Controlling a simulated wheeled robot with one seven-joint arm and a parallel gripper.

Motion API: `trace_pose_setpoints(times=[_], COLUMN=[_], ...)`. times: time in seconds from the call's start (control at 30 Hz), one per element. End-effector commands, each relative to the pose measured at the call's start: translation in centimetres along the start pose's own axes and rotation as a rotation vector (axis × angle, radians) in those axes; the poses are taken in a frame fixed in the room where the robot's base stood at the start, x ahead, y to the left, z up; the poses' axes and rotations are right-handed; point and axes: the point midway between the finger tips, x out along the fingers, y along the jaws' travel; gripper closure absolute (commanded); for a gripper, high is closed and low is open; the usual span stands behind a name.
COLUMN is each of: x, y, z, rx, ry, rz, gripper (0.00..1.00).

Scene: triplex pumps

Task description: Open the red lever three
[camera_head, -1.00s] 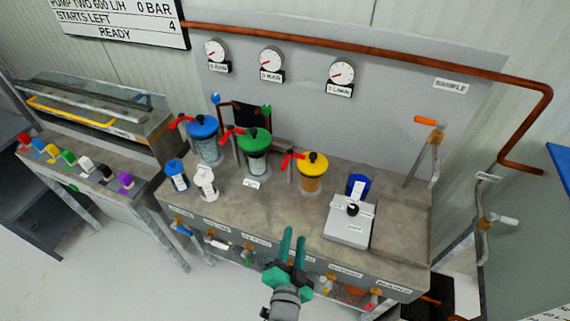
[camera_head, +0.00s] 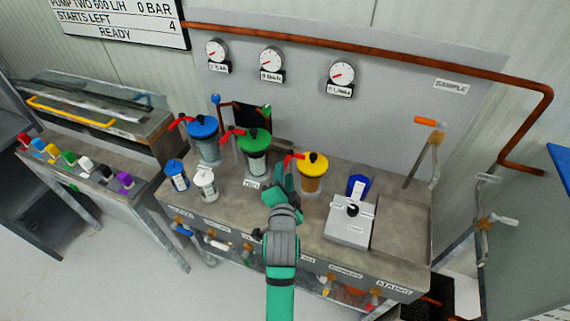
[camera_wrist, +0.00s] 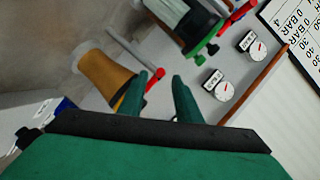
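Three red levers stand on thin posts beside the blue, green and yellow-topped vessels. The third red lever (camera_head: 293,157) is left of the yellow-topped vessel (camera_head: 312,172) and reaches towards its yellow lid. In the wrist view the red lever (camera_wrist: 154,80) shows end-on between my fingers, closer to the left one; I cannot tell whether they touch. My gripper (camera_head: 283,172) is just in front of the third lever's post, its fingers apart with nothing held. It also shows in the wrist view (camera_wrist: 162,80). My gripper hides part of the post in the head view.
The green-topped vessel (camera_head: 254,148) stands close on the left. A grey box (camera_head: 349,222) and a blue cup (camera_head: 358,186) stand to the right. Gauges (camera_head: 341,73) hang on the back panel. The bench front right (camera_head: 400,240) is clear.

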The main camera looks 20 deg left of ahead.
Motion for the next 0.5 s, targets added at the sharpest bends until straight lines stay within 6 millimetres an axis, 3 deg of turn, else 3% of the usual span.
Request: trace_pose_setpoints(times=[0.2, 0.5], x=[3.6, 5.7], y=[0.0, 0.0], z=[0.0, 0.0], rx=[-0.001, -0.001], ry=[0.000, 0.000], rz=[0.000, 0.000], gripper=[0.69, 0.69])
